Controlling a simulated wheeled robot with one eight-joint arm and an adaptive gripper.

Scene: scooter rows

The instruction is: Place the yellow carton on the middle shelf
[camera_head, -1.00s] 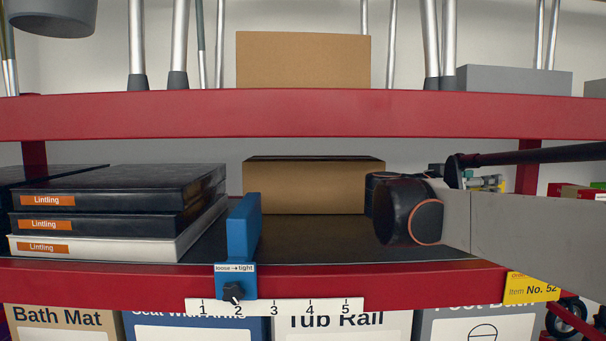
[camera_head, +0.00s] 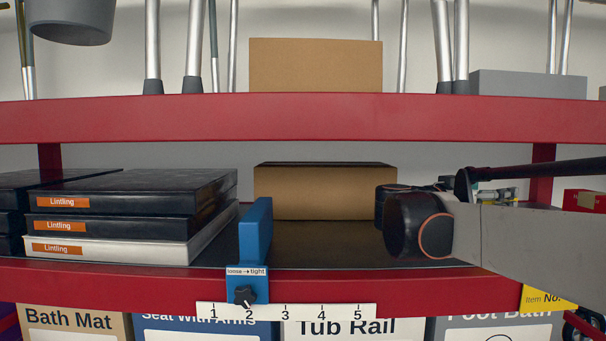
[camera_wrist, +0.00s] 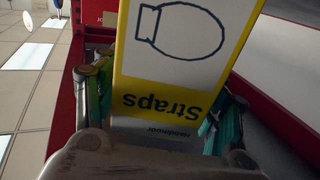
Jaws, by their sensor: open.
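The yellow carton (camera_wrist: 165,92), marked "Straps" upside down with a white drawn panel, stands large in the wrist view. My gripper (camera_wrist: 160,115) is open, with one green-lined finger on each side of the carton. I cannot tell whether the fingers touch it. The middle shelf (camera_head: 330,279) in the head view has a red front edge and a dark surface. My arm reaches across its right side, and I cannot make out the carton there.
Black and white Lintling boxes (camera_head: 130,217) are stacked on the shelf's left. A blue divider (camera_head: 255,235) stands at mark 2 of the number strip (camera_head: 300,312). A brown box (camera_head: 325,192) sits at the back. Dark shelf surface between divider and my arm is bare.

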